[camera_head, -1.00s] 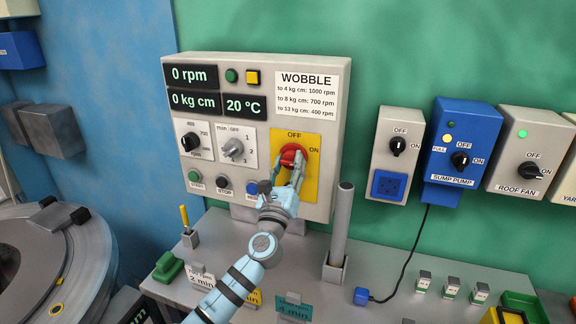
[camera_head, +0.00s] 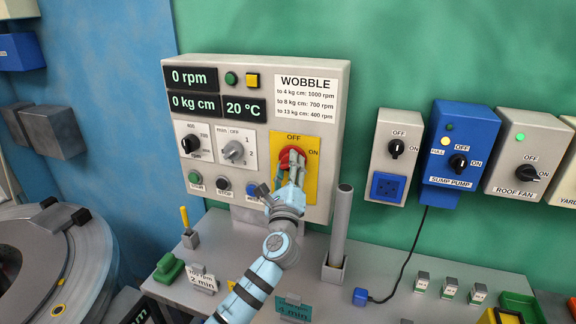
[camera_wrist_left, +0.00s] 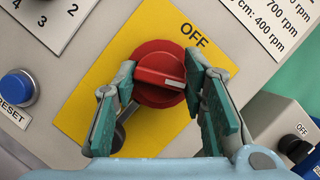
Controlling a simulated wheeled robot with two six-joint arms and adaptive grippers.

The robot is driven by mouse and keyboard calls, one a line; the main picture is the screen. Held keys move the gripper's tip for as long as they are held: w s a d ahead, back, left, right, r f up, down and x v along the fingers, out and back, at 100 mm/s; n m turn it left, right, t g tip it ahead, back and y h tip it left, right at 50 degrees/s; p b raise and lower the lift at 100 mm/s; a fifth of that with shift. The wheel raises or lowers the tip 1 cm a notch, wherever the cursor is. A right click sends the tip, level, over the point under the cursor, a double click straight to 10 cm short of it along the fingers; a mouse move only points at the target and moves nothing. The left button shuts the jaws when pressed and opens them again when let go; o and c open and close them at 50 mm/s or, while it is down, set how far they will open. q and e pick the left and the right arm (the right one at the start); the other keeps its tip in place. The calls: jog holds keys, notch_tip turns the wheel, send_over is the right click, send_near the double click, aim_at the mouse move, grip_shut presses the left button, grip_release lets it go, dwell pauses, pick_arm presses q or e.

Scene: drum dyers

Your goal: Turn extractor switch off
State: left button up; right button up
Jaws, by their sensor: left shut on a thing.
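A red rotary switch (camera_head: 290,157) sits on a yellow plate (camera_head: 309,183) on the grey WOBBLE panel, with OFF above it and ON to its right. No extractor label is readable. My left gripper (camera_head: 289,180) is at this switch. In the left wrist view, the gripper (camera_wrist_left: 160,90) has its fingers on either side of the red switch (camera_wrist_left: 155,72) and is shut on it. The white mark on its handle points to the right, not straight at OFF. The fingers hide part of the switch's sides. My right gripper is not in view.
A blue RESET button (camera_wrist_left: 17,87) is left of the plate in the wrist view. A grey upright tube (camera_head: 340,225) stands right of my arm. Switch boxes for SUMP PUMP (camera_head: 449,191) and ROOF FAN (camera_head: 505,178) hang further right. Small cards and blocks lie on the bench.

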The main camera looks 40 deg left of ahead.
pick_arm(q)
jog(key=n+g+p, duration=0.1)
jog(key=n, duration=0.1)
jog(key=n+g, duration=0.1)
jog(key=n, duration=0.1)
jog(key=shift+r+n+y+p, duration=0.15)
jog(key=shift+n+y+p, duration=0.15)
jog(key=shift+p, duration=0.05)
jog(key=n+g+p, duration=0.2)
jog(key=n, duration=0.2)
jog(key=shift+d+n+p, duration=0.1)
jog(key=shift+n+p, duration=0.3)
jog(key=shift+n+g+h+p, duration=0.3)
jog(key=shift+n+h+p, duration=0.15)
jog(key=shift+n, duration=0.65)
jog(key=shift+n+h, duration=0.45)
jog(key=shift+n, duration=0.45)
jog(key=o, duration=1.2)
jog(key=shift+c, duration=0.2)
